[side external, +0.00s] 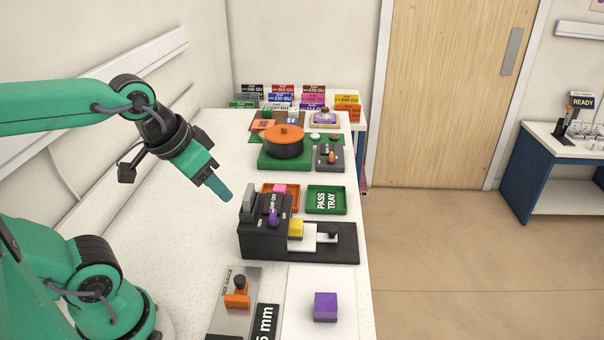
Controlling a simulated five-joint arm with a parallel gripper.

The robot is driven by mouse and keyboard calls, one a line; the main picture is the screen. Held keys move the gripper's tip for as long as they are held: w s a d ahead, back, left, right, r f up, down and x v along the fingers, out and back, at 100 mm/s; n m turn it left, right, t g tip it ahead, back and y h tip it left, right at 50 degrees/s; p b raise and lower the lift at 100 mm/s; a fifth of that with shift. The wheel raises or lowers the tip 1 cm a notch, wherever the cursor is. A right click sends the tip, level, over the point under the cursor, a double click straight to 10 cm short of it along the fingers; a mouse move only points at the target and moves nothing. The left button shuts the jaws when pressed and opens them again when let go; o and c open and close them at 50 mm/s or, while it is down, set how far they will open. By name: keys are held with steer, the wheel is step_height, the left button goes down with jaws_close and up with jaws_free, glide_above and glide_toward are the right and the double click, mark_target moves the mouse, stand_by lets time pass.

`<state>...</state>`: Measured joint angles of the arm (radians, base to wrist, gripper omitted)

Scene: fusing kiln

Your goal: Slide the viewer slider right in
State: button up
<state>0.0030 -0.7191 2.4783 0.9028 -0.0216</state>
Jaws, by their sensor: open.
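The viewer (262,240) is a dark box on a black base in the middle of the white bench. Its white slider (302,243) sticks out from the box's right side, with a small dark knob (332,237) near its outer end. A yellow block (295,228) sits at the slider's inner end, against the box. My gripper (224,194) is above and to the left of the viewer, angled down, open and apart from everything. Its fingers overlap in this view, so the gap between them is hidden.
A green pass tray (326,212) and an orange tray (268,188) lie behind the viewer. An orange-lidded pot (284,150) stands farther back. A steel size gauge (221,317) and a purple block (325,306) are in front. Bench space left of the viewer is clear.

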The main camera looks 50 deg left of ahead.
steer(key=shift+s+f, duration=0.1)
steer(key=shift+s, duration=0.1)
stand_by(0.4)
steer(key=n+g, duration=0.5)
steer(key=n, duration=0.4)
glide_above(332, 228)
step_height(332, 228, down, 13)
steer(key=shift+d+f, duration=0.1)
steer(key=shift+f, duration=0.1)
steer(key=shift+f, duration=3.9)
